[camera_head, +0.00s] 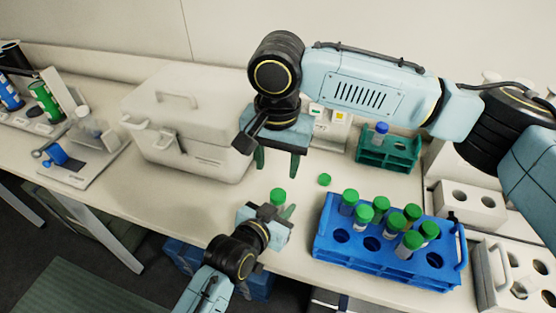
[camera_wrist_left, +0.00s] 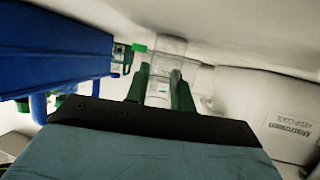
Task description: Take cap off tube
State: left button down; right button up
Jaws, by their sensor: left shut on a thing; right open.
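My left gripper (camera_head: 283,212) is shut on a tube whose green cap (camera_head: 277,195) shows at the top in the head view. The clear tube body (camera_wrist_left: 172,46) shows between the fingers in the left wrist view (camera_wrist_left: 161,88), where the cap cannot be made out. My right gripper (camera_head: 277,161) is open and empty, fingers down, above and apart from this cap in the head view. A loose green cap (camera_head: 324,179) lies on the table, right of the held tube; a green piece (camera_wrist_left: 139,48) beside the tube in the wrist view may be it.
A blue rack (camera_head: 385,264) with several green-capped tubes stands at the right. Behind it is a teal rack (camera_head: 388,156) with a blue-capped tube (camera_head: 380,133). A white box (camera_head: 185,125) stands at the left. The table between box and blue rack is mostly clear.

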aim_at(278, 194)
jog(key=shift+s+d+f, duration=0.15)
jog(key=shift+s+f, duration=0.05)
jog(key=shift+f, duration=0.05)
notch_tip(278, 194, down, 8)
jog(key=shift+r, duration=0.25)
jog(key=shift+c, duration=0.2)
jog(key=c, duration=1)
jog(key=n, duration=0.3)
